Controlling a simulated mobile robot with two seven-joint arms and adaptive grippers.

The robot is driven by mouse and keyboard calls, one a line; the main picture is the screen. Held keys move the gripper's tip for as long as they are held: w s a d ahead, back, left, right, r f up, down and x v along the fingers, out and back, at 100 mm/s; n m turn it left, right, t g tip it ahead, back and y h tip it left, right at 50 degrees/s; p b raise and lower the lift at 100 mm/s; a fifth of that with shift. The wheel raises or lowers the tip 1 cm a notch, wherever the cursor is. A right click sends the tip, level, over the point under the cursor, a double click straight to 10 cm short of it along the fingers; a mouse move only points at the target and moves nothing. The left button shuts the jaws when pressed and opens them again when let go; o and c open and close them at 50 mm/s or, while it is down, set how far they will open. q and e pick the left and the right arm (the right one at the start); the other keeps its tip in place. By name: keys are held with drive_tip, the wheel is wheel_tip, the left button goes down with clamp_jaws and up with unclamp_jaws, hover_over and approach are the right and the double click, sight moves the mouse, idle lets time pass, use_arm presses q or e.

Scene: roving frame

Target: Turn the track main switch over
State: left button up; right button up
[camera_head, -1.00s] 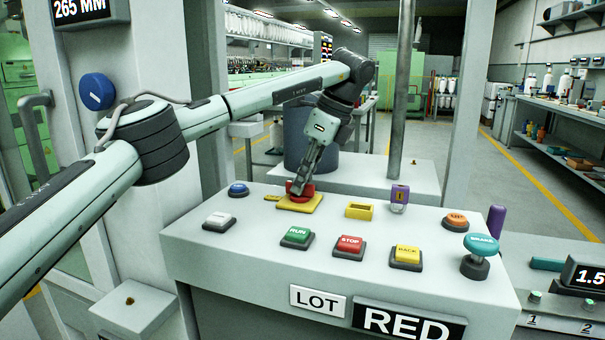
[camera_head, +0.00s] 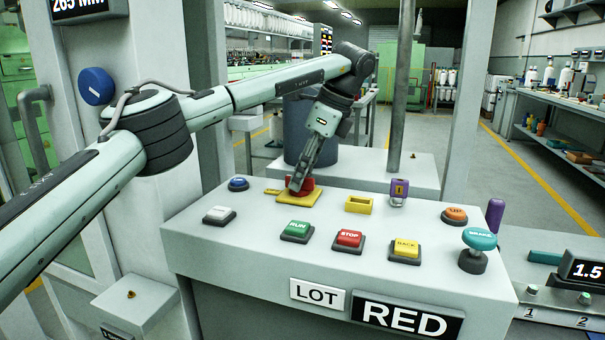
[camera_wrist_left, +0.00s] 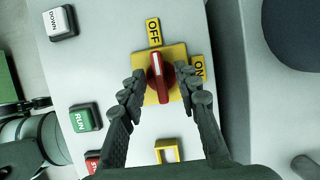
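The track main switch is a red knob (camera_wrist_left: 161,78) with a white line on a yellow plate (camera_wrist_left: 178,52). In the left wrist view its white line points toward the OFF label (camera_wrist_left: 153,32); the ON label (camera_wrist_left: 198,68) is to the right. In the head view the red knob (camera_head: 305,184) is at the back of the grey console, partly hidden by my fingers. My left gripper (camera_wrist_left: 162,86) is over the switch from above, with one finger on each side of the knob. Gaps show between fingers and knob, so it looks open. My right gripper is not in view.
The console (camera_head: 270,235) also bears RUN (camera_head: 297,230), STOP (camera_head: 348,240) and BACK (camera_head: 405,250) buttons, a white button (camera_head: 219,214), a yellow frame (camera_head: 359,204), a purple padlock-marked piece (camera_head: 399,192) and a teal BRAKE knob (camera_head: 479,240). A post stands behind.

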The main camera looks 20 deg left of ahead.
use_arm(q)
drive_tip(key=v, duration=1.2)
drive_tip(key=shift+s+f, duration=0.1)
